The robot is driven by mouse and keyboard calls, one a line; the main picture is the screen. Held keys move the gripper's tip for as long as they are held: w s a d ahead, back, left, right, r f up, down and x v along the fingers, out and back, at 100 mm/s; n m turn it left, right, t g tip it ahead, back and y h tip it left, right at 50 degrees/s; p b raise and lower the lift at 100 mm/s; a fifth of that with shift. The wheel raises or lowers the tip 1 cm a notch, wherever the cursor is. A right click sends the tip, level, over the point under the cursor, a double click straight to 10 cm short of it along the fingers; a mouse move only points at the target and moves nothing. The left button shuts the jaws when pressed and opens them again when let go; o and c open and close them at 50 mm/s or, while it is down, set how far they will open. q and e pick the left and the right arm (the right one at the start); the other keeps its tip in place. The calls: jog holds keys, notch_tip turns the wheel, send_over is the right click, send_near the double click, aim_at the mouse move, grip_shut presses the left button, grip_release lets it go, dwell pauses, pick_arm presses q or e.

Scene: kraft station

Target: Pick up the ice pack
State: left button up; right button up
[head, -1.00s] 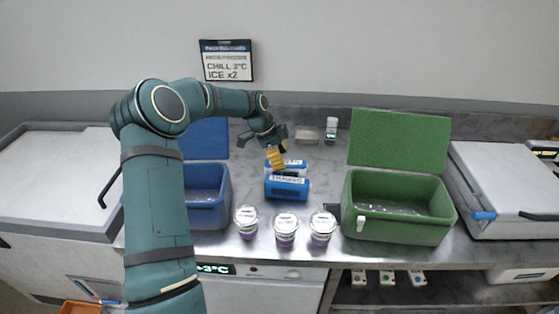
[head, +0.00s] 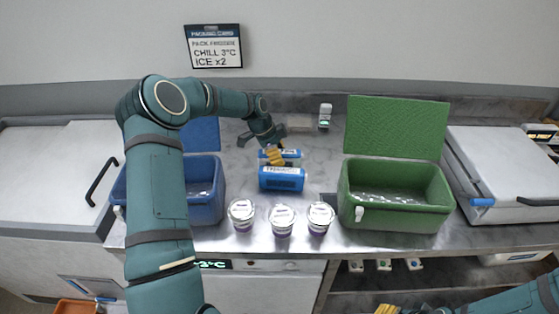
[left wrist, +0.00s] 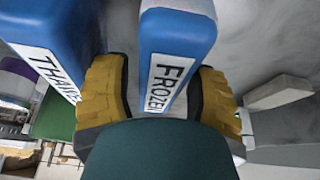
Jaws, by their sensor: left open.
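Two blue ice packs with white labels lie one behind the other on the steel counter. The rear one (head: 291,158) is labelled FROZEN in the left wrist view (left wrist: 178,40). The front one (head: 282,179) appears there at the left, with a partly cut-off label starting "THAW" (left wrist: 45,55). My left gripper (head: 274,156) is at the rear pack. In the left wrist view its yellow fingers (left wrist: 163,95) stand open on both sides of the FROZEN pack; contact cannot be told. My right gripper (head: 388,309) barely shows at the bottom edge, its fingers mostly cut off.
Several lidded cups, one of them here (head: 282,220), stand in front of the packs. An open blue cooler (head: 205,208) is left and an open green cooler (head: 395,215) right. A small white bottle (head: 325,116) stands behind. A sign (head: 213,46) reads CHILL 3°C, ICE x2.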

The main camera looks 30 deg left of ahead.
pick_arm(q)
jog(key=shift+w+d+f, duration=0.1)
jog(key=shift+w+f, duration=0.05)
jog(key=shift+f, duration=0.3)
grip_shut()
jog(key=shift+r, duration=0.1)
notch_tip(320, 180, up, 9)
jog(key=shift+r, duration=0.5)
